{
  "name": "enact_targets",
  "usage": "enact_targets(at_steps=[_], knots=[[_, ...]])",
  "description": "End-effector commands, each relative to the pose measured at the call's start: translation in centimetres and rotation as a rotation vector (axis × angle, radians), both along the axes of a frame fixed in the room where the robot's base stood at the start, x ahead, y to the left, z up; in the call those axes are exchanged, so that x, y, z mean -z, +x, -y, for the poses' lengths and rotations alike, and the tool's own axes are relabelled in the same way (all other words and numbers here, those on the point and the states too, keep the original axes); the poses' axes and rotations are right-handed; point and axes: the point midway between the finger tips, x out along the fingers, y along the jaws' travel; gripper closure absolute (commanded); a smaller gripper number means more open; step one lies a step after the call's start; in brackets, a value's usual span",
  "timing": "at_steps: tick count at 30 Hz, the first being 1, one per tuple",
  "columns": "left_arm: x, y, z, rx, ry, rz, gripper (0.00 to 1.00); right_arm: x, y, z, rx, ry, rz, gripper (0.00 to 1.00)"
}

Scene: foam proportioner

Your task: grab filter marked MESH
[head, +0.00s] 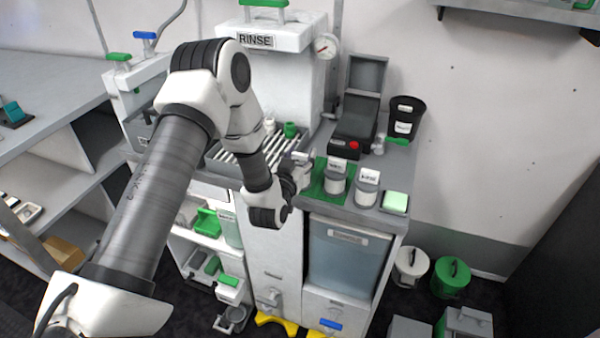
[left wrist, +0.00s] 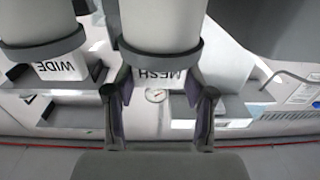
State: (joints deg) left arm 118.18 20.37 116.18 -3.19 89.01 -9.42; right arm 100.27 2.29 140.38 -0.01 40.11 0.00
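The filter marked MESH (left wrist: 163,30) is a white cylinder with a grey collar and a white label, upside down in the left wrist view. My left gripper (left wrist: 160,108) has its two fingers apart, one toward each side of the MESH label, with nothing clearly clamped. A like filter marked WIDE (left wrist: 35,25) stands beside it. In the head view my left gripper (head: 298,172) is just left of two white-and-grey filters. The left one (head: 335,180), on a green patch, appears to be MESH; the right one (head: 367,190) appears to be WIDE. Their labels are hard to read there. My right gripper is out of view.
A pale green block (head: 395,202) sits right of the filters near the counter edge. Behind them are a dark box with a red button (head: 354,145) and a black bin (head: 405,115). A slatted tray (head: 228,165) and the RINSE unit (head: 275,70) stand to the left.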

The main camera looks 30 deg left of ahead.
Motion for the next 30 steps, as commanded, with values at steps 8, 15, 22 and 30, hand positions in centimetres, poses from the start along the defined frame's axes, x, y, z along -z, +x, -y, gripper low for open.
enact_targets(at_steps=[8,15,22,30], knots=[[0.0,0.0,0.0,0.0,0.0,0.0,1.0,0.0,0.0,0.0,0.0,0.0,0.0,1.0],[-0.4,0.0,0.0,0.0,-0.001,0.0,1.0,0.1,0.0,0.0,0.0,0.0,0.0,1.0],[-2.8,0.0,0.0,0.0,-0.001,0.003,1.0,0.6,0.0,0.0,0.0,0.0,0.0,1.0],[-3.6,-3.4,3.8,0.006,0.002,-0.003,1.0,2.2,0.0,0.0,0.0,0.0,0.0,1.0]])
